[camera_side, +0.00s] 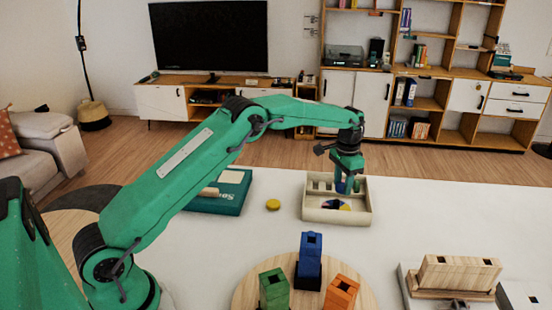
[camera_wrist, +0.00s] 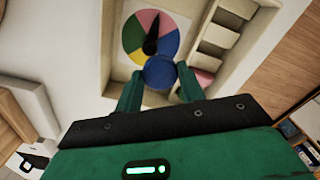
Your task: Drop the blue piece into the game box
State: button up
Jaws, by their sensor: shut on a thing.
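The game box (camera_side: 312,214) is an open cream tray on the white table in the side view, with small compartments along its back and a coloured spinner disc inside. The spinner (camera_wrist: 150,30) shows clearly in the wrist view. My gripper (camera_side: 347,188) points down over the box. In the wrist view its green fingers are shut on the round blue piece (camera_wrist: 160,72), which appears between the fingertips over the lower edge of the spinner. The fingers partly hide the piece in the side view. The exact gap between the piece and the box floor is hard to tell.
A yellow disc (camera_side: 273,204) lies left of the box, near a dark green game carton (camera_side: 225,203). A round wooden board (camera_side: 252,290) with blue, green and orange blocks stands in front. A wooden block (camera_side: 458,275) is at the right. The table right of the box is clear.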

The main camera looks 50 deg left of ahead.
jog(key=shift+f, duration=0.4)
jog(key=o, duration=1)
jog(key=shift+r, duration=0.1)
notch_tip(320, 180, up, 6)
jog(key=shift+r, duration=0.8)
jog(key=shift+r, duration=0.1)
